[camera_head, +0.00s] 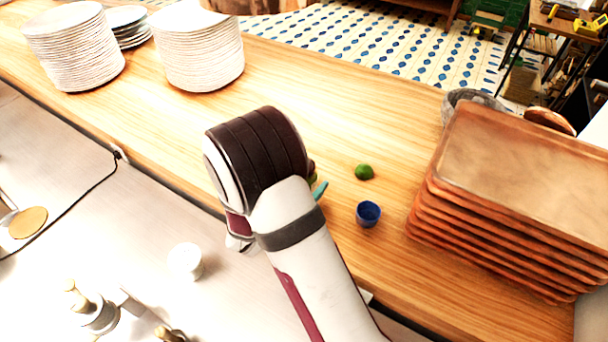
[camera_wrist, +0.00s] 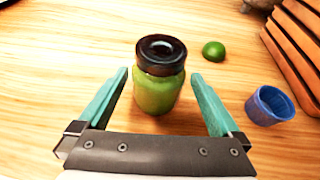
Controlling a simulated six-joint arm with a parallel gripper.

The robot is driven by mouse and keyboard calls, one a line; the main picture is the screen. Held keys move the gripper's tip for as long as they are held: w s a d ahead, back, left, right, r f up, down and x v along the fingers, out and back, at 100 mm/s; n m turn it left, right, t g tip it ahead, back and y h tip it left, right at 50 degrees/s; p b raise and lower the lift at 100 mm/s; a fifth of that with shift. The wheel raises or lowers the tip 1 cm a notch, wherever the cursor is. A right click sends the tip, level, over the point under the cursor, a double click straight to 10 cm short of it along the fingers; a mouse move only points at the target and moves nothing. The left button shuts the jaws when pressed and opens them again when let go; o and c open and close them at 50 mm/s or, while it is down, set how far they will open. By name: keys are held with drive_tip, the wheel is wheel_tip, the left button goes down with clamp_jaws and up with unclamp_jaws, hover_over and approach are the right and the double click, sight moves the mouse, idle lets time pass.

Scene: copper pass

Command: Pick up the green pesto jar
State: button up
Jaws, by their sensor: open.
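The green pesto jar (camera_wrist: 155,94) stands upright on the wooden counter in the wrist view, with a dark lid on top. My gripper (camera_wrist: 161,80) is open, with one teal finger to the left of the jar and one to the right. Gaps show between both fingers and the jar, and nothing is held. In the head view my arm hides most of the jar, and only a teal fingertip of my gripper (camera_head: 319,190) shows beside the arm.
A green lime half (camera_head: 364,172) and a small blue cup (camera_head: 368,213) are right of the jar. A stack of wooden trays (camera_head: 520,185) stands farther right. Stacks of white plates (camera_head: 198,50) stand at the back left. The counter (camera_head: 330,110) behind the jar is clear.

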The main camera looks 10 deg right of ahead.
drive_tip(key=x, duration=0.4)
drive_tip(key=shift+w+d+f, duration=0.1)
drive_tip(key=shift+w, duration=0.2)
clamp_jaws()
